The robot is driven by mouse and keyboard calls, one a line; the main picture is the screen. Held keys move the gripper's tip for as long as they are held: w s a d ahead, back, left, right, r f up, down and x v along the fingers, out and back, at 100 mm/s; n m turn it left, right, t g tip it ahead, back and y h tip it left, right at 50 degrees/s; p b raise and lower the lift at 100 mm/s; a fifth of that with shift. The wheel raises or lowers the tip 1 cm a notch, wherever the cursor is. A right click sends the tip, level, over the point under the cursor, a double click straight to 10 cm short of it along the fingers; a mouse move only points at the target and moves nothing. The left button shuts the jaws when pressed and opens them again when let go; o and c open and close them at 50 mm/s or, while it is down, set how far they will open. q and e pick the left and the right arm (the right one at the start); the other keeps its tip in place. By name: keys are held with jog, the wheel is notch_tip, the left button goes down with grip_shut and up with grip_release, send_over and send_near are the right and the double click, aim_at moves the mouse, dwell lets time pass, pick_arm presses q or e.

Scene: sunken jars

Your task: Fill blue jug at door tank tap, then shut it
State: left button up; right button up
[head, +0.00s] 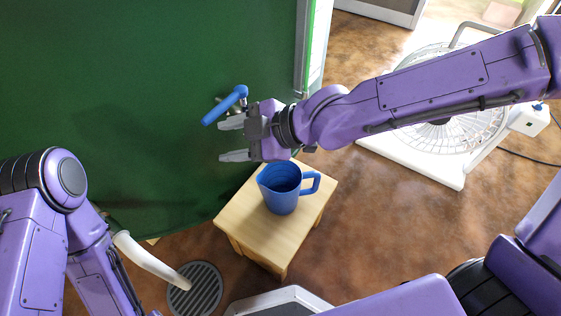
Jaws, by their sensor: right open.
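The blue jug (283,194) stands upright on a small wooden stool (246,222), its handle to the right. I cannot tell whether there is water in it. The large green tank (150,90) fills the upper left. Its tap has a blue lever (225,104) that slants down to the left. The spout is hidden behind my right gripper. My right gripper (231,139) is open and empty, just below the lever and above and left of the jug, with its fingers pointing left. My left arm shows at the lower left, but its gripper is out of view.
A white fan (440,130) stands on the brown floor at the right, behind my right arm. A white pipe (150,260) runs down to a round floor drain (195,290) left of the stool. Clear floor (350,240) lies right of the stool.

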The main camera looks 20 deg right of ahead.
aim_at(220, 110)
notch_tip(220, 110, up, 6)
jog(key=w+d+r+n+t+h+p, duration=0.1)
jog(key=w+d+n+t+h, duration=0.1)
jog(key=n+h, duration=0.35)
jog(key=shift+n+y, duration=0.65)
jog(key=shift+n, duration=0.2)
jog(key=x, duration=0.2)
jog(key=b+x, duration=0.1)
jog(key=x, duration=0.4)
jog(key=shift+w+d+f+b, duration=0.1)
jog(key=shift+d+f+b, duration=0.05)
jog(key=shift+f+b, duration=0.3)
pick_arm(q)
jog(key=shift+w+r, duration=0.2)
jog(key=shift+w, duration=0.25)
pick_arm(e)
jog(key=shift+r, duration=0.1)
grip_shut()
